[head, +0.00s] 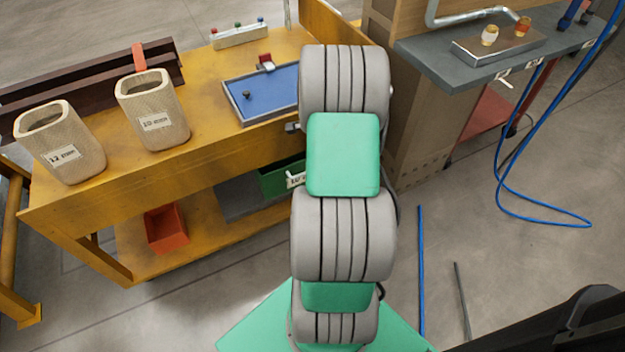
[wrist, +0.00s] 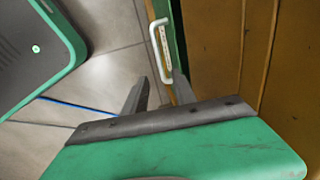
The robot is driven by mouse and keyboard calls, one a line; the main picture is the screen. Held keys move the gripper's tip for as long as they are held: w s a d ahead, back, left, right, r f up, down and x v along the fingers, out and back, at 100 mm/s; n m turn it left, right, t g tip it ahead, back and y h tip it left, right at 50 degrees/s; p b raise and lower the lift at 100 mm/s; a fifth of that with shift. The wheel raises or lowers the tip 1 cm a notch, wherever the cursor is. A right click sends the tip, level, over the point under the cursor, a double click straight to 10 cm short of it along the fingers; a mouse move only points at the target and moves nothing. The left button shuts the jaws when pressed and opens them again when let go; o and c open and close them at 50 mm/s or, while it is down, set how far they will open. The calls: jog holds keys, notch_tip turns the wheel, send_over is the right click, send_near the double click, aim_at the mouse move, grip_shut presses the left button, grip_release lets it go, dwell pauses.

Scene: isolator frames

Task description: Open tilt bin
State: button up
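The tilt bin is most likely the green bin (head: 282,178) under the yellow workbench, with a white pull handle (head: 295,180) on its front. My arm hides its right part in the head view. In the wrist view the white handle (wrist: 160,50) stands upright in the picture, beside a narrow strip of the green front (wrist: 177,35). My gripper (wrist: 160,80) is open, its two dark fingers apart. The lower end of the handle appears between the fingertips; I cannot tell the distance or any contact. In the head view my gripper is hidden behind my arm.
The yellow workbench (head: 100,215) carries two beige containers (head: 152,108) and a blue tray (head: 262,92). An orange bin (head: 167,228) sits on its lower shelf. A grey table (head: 480,60) stands right, with a looping blue hose (head: 530,208).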

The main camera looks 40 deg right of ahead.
jog(key=f, duration=0.2)
jog(key=w+f+b, duration=0.1)
jog(key=f, duration=0.1)
jog(key=f+b, duration=0.1)
jog(key=f, duration=0.2)
jog(key=shift+w+d, duration=0.15)
jog(key=shift+w, duration=0.1)
jog(key=shift+c, duration=0.2)
grip_shut()
dwell(0.9)
